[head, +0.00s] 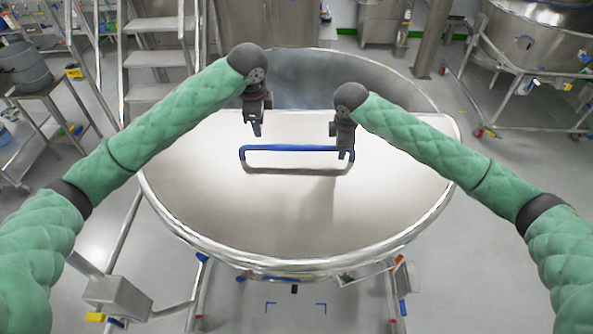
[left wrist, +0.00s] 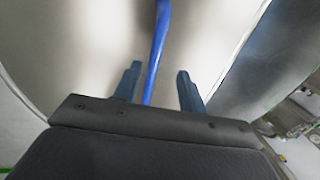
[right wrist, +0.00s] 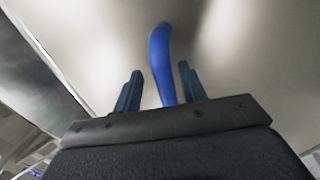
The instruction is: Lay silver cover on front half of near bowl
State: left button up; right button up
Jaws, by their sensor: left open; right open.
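The silver cover (head: 290,215) lies over the front half of the near bowl (head: 345,75), whose back half is open. The cover has a blue handle (head: 290,148) near its straight back edge. My left gripper (head: 256,130) is open near the handle's left end. In the left wrist view the blue handle (left wrist: 157,55) runs between its two fingers (left wrist: 157,85). My right gripper (head: 343,155) is open at the handle's right end. In the right wrist view the handle (right wrist: 161,65) shows between its fingers (right wrist: 160,88). Whether any finger touches the handle I cannot tell.
Metal steps (head: 155,58) stand at the back left of the bowl. A second steel vessel (head: 535,40) on a wheeled frame stands at the back right. A table with a grey pot (head: 24,68) is at the far left. Grey floor shows on both sides.

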notch_tip(320, 180, up, 12)
jog(key=s, duration=0.2)
jog(key=shift+s, duration=0.15)
dwell(0.4)
jog(key=shift+f, duration=0.2)
